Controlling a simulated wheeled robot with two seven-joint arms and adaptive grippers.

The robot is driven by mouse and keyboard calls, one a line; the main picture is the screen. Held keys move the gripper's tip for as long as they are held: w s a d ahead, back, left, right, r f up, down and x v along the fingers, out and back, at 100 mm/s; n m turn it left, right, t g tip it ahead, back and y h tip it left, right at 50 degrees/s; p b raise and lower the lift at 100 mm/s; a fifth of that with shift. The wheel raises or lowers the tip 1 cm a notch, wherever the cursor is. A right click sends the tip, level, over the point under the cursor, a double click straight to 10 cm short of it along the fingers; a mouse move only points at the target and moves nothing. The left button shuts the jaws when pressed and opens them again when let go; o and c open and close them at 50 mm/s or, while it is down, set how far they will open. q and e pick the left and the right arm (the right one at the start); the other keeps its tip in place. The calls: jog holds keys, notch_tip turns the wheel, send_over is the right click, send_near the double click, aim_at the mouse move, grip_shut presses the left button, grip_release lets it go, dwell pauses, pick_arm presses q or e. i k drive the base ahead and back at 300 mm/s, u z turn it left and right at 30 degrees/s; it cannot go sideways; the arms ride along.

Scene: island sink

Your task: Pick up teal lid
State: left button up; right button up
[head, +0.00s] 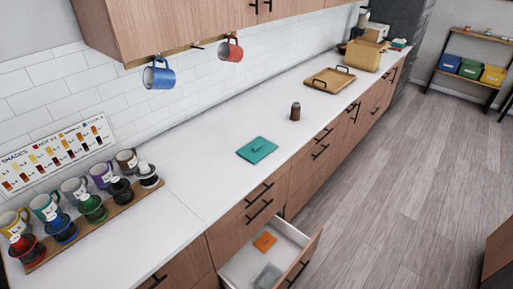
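The teal lid (257,150) lies flat on the white countertop, toward the front edge, with a small raised handle on its top. It stands apart from other objects. Neither of my grippers shows in the head view.
Below the lid, a drawer (237,269) stands open with an orange lid (265,241) and a grey item (268,276) inside. A brown shaker (295,111) and wooden tray (329,80) are farther back. Mugs on a wooden board (118,209) stand left. Blue (159,74) and red (230,50) mugs hang above.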

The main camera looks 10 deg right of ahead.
aim_at(258, 149)
jog(key=u, duration=0.5)
jog(key=k, duration=1.1)
jog(key=z, duration=0.5)
jog(key=i, duration=0.65)
jog(key=z, duration=1.75)
jog(key=i, duration=3.15)
